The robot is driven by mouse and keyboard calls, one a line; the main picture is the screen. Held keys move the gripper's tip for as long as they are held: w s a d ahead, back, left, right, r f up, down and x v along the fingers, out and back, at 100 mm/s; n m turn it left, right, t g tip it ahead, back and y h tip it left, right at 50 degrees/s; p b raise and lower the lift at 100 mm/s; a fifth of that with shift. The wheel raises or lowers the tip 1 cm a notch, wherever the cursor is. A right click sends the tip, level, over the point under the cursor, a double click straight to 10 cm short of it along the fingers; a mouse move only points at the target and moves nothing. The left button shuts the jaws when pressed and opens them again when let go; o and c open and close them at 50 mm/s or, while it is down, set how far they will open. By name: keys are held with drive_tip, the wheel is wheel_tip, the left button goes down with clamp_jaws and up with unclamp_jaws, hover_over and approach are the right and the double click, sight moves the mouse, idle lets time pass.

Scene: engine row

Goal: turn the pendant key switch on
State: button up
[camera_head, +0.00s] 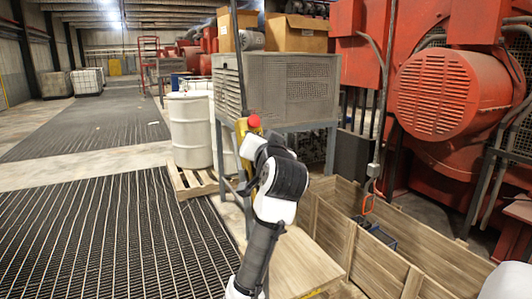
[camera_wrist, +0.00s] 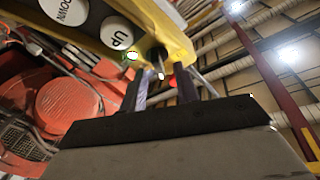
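The yellow pendant (camera_head: 241,130) hangs in front of my arm in the head view, with a red button (camera_head: 253,121) at its top; my wrist hides part of it. In the wrist view the pendant (camera_wrist: 181,50) crosses the top, with white UP (camera_wrist: 118,33) and DOWN (camera_wrist: 66,9) buttons and a small green light (camera_wrist: 131,56). A dark key switch (camera_wrist: 158,58) sits near its lower end. My gripper (camera_wrist: 163,92) is open, its two fingers apart below the key switch, with the key between their lines. I cannot tell whether they touch it. The key's turn is unclear.
A grey cabinet (camera_head: 290,85) on a stand carries cardboard boxes (camera_head: 296,33). White drums (camera_head: 190,130) stand on a pallet at its left. An open wooden crate (camera_head: 422,255) is at the right, before red machinery (camera_head: 445,95). The grated floor at left is clear.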

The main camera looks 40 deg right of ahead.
drive_tip(key=b+v, duration=0.3)
drive_tip(key=v, duration=0.9)
drive_tip(key=shift+s, duration=0.25)
drive_tip(key=shift+a, duration=0.15)
